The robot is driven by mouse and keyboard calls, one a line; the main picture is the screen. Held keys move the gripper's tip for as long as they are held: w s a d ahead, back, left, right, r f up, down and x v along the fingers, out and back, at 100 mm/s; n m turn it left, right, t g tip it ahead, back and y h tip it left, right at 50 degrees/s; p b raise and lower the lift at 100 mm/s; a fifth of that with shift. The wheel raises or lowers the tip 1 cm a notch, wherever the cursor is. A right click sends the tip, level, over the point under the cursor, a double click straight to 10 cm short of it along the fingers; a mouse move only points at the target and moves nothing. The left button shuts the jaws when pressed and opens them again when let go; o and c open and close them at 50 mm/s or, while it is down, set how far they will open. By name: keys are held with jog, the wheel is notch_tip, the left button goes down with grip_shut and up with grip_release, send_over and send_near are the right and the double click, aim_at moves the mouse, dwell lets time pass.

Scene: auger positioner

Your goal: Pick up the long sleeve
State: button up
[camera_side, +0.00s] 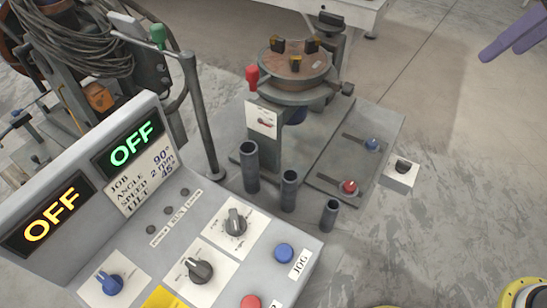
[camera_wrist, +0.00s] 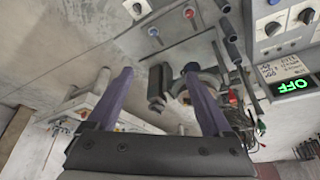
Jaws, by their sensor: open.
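Three dark grey upright sleeves stand in a row on the floor plate in the side view. The tallest, the long sleeve (camera_side: 249,167), is at the left end, nearest the positioner. A middle-height sleeve (camera_side: 288,190) and a short sleeve (camera_side: 330,216) stand to its right. In the wrist view the long sleeve (camera_wrist: 234,50) appears at upper right, small. My gripper (camera_side: 500,50) shows only as purple fingers at the upper right edge, far from the sleeves. In the wrist view my gripper (camera_wrist: 158,73) has its fingers wide apart with nothing between them.
The positioner (camera_side: 295,67) with its round brown table stands behind the sleeves. A control console (camera_side: 170,225) with OFF displays fills the front left. A grey post (camera_side: 203,120) rises left of the long sleeve.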

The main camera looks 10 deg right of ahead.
jog(key=w+a+n, duration=0.1)
jog(key=w+a, duration=0.7)
jog(key=a, duration=0.3)
jog(key=n+g, duration=0.2)
send_over(253, 153)
jog(key=s, duration=0.2)
jog(key=s+d+f+x, duration=0.1)
jog(key=s+x, duration=0.1)
jog(key=x, duration=0.8)
jog(key=s+d+x, duration=0.1)
jog(key=s+x, duration=0.1)
jog(key=x, duration=1.6)
jog(key=shift+w+d, duration=0.15)
jog(key=shift+d, duration=0.05)
jog(key=shift+t, duration=0.3)
jog(key=shift+x, duration=3.15)
grip_shut()
jog(key=shift+a, duration=0.1)
